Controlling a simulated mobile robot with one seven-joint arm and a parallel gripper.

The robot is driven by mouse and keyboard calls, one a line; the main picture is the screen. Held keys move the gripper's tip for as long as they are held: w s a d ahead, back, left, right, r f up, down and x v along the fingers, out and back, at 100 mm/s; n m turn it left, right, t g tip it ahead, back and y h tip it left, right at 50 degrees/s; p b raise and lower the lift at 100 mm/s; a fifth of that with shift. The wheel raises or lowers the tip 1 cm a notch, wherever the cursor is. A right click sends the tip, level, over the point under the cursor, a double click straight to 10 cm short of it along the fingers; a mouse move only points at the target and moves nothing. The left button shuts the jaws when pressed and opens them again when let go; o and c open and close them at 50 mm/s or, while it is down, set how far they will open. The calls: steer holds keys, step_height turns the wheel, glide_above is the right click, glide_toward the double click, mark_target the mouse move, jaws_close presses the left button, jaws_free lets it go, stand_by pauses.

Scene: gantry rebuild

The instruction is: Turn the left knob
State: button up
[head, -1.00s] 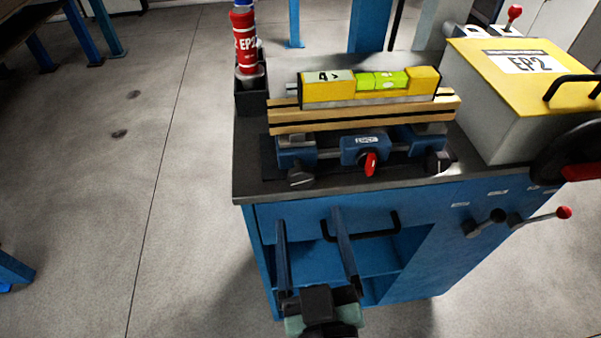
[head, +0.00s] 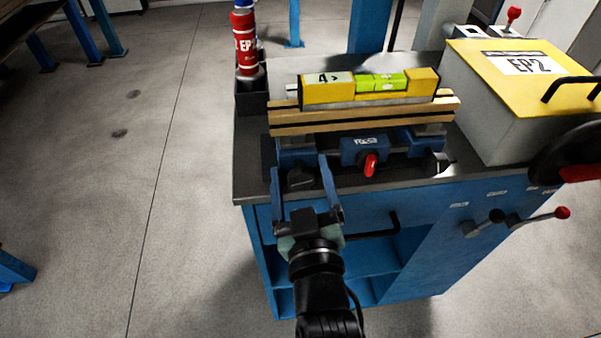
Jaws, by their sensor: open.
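The left knob (head: 300,179) is a dark knob at the front left of a blue clamp fixture (head: 297,152) on the bench top. My gripper (head: 299,165) is open, its two blue fingers pointing away from me. In the picture the fingertips lie on either side of the left knob. I cannot tell how much depth or height separates them from it. Nothing is held. A red-handled middle knob (head: 370,165) and a dark right knob (head: 436,163) sit further right on the fixture.
A wooden rail (head: 365,119) carries a yellow spirit level (head: 318,92) above the knobs. Red bottle (head: 245,45) stands at back left; a yellow-topped box (head: 500,120) stands at right. A black drawer handle (head: 392,224) projects from the blue cabinet (head: 400,255) below.

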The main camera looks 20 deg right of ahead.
jaws_close()
steer(key=shift+m, duration=0.3)
steer(key=m+p, duration=0.2)
steer(key=m, duration=0.1)
steer(key=shift+r, duration=0.1)
steer(key=shift+m+p, duration=0.7)
steer(key=shift+m, duration=0.5)
steer(key=shift+d, duration=0.1)
jaws_free()
